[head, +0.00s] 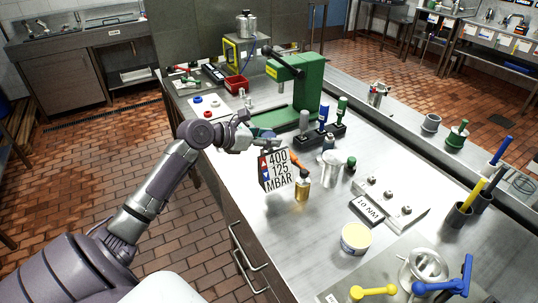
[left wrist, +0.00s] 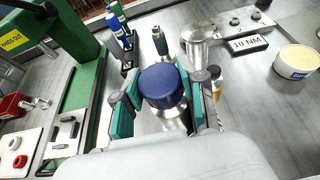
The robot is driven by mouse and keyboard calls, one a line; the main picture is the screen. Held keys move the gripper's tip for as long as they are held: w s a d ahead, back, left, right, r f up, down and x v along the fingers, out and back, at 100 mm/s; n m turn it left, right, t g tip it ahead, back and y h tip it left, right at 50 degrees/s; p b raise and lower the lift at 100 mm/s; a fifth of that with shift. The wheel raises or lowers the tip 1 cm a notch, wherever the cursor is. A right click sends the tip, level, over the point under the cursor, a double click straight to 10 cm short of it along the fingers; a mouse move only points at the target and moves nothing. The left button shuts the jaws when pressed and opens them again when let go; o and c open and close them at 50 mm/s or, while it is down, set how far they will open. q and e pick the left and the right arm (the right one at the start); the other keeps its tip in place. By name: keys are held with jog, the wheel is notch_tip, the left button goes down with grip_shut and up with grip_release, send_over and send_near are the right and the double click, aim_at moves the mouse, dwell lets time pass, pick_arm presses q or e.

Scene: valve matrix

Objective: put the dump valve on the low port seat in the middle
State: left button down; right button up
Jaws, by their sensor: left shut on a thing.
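My left gripper (head: 266,140) is shut on a blue-capped metal valve (left wrist: 163,84), seen between its teal fingers (left wrist: 160,108) in the left wrist view. The valve's lower body is partly hidden. A pale plate with several metal studs (head: 405,213) lies to the right; a white board with blue and red round pieces (head: 215,103) lies further left. No seat is labelled as the low port, so I cannot tell which it is. My right gripper is out of view.
A green press (head: 300,95) stands behind the gripper.

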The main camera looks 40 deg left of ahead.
aim_at(268, 154)
pick_arm(q)
notch_tip(268, 154, down, 6)
dwell(0.4)
jog(key=c, duration=1.1)
grip_release()
jog(key=shift+f, duration=0.15)
jog(key=o, duration=0.4)
jog(key=shift+o, duration=0.2)
